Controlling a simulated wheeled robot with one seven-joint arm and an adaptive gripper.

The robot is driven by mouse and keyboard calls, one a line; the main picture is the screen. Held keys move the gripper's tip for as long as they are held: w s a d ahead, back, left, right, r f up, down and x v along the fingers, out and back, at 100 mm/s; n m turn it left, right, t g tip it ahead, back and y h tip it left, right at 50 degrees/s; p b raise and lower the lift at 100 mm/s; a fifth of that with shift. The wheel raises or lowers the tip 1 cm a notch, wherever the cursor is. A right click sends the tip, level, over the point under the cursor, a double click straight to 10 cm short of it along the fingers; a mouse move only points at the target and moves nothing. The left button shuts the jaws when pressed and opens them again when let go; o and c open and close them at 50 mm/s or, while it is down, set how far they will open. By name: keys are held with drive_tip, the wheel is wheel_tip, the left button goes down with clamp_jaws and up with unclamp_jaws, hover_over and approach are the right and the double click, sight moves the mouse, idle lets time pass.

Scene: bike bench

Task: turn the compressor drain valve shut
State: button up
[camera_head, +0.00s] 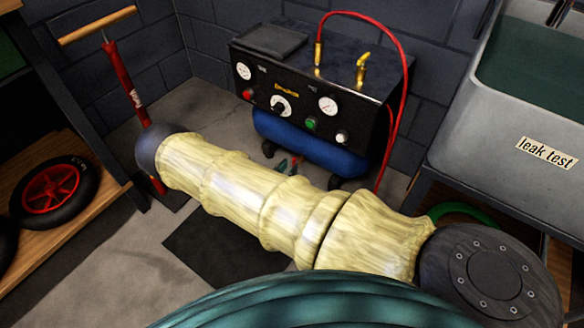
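The compressor (310,85) stands against the back wall, with a black panel on top and a blue tank (300,138) below. A small teal and red piece (289,165) shows under the tank, just above my sleeved arm; I cannot tell whether it is the drain valve or part of my gripper. A brass fitting with a yellow handle (362,66) stands on the compressor's top. My pale yellow arm crosses in front and hides the floor area below the tank. I cannot make out my gripper or its fingers.
A red hose (404,75) arches from the compressor's top down its right side. A grey leak test tub (480,125) stands at right. A red pump (125,80) with a wooden handle and a shelf with a wheel (54,190) are at left. A dark mat (225,250) lies below my arm.

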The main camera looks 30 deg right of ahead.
sight(293, 164)
drive_tip(key=shift+b+x, duration=0.35)
drive_tip(key=shift+x, duration=1.2)
clamp_jaws()
